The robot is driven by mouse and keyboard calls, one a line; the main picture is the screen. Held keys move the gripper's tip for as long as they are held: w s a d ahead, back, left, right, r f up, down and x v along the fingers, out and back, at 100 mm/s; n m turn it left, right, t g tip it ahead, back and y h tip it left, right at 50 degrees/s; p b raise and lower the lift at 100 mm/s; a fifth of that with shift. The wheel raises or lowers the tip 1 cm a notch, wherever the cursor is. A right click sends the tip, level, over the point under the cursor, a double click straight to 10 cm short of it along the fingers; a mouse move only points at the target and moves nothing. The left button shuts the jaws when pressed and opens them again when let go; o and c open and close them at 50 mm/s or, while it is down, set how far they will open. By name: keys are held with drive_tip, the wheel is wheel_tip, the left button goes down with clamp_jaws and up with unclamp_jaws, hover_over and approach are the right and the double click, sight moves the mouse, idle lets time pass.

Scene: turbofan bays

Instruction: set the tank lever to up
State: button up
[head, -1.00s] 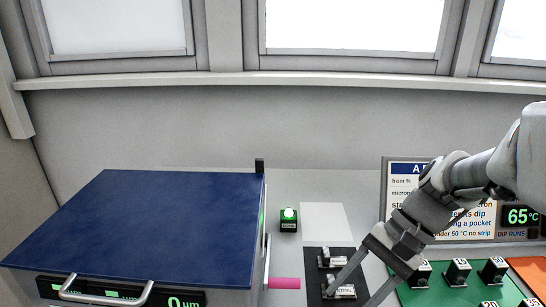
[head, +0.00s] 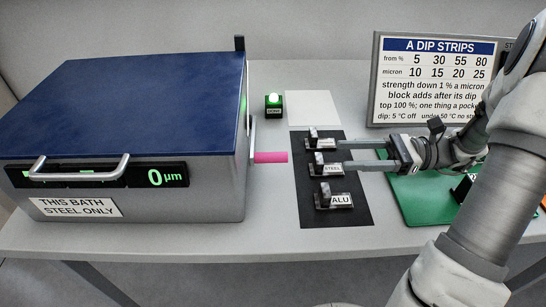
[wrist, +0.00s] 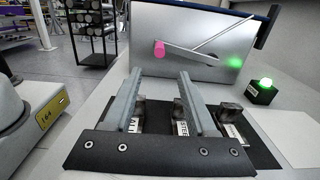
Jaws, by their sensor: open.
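The tank (head: 130,110) is a grey box with a dark blue lid, at the left in the head view. Its lever has a pink grip (head: 270,157) sticking out from the tank's right side. In the wrist view the pink grip (wrist: 159,49) shows end-on, at the left end of a thin bar on the tank's side wall. My gripper (head: 342,156) is open and empty, with its fingers pointing left at the grip. A clear gap separates the fingertips from the grip.
Blocks labelled STEEL (head: 332,169) and ALU (head: 338,200) stand on a black mat (head: 310,213) near my fingers. A green-lit button (head: 274,104) stands behind the grip. A dip strips sign (head: 375,80) stands at the back right.

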sight(273, 154)
drive_tip(key=a+b, duration=0.1)
drive_tip(key=a, duration=0.4)
drive_tip(key=a+b, duration=0.1)
drive_tip(key=a, duration=1)
drive_tip(key=shift+w+b, duration=0.25)
drive_tip(key=shift+b, duration=0.15)
clamp_jaws()
idle(0.4)
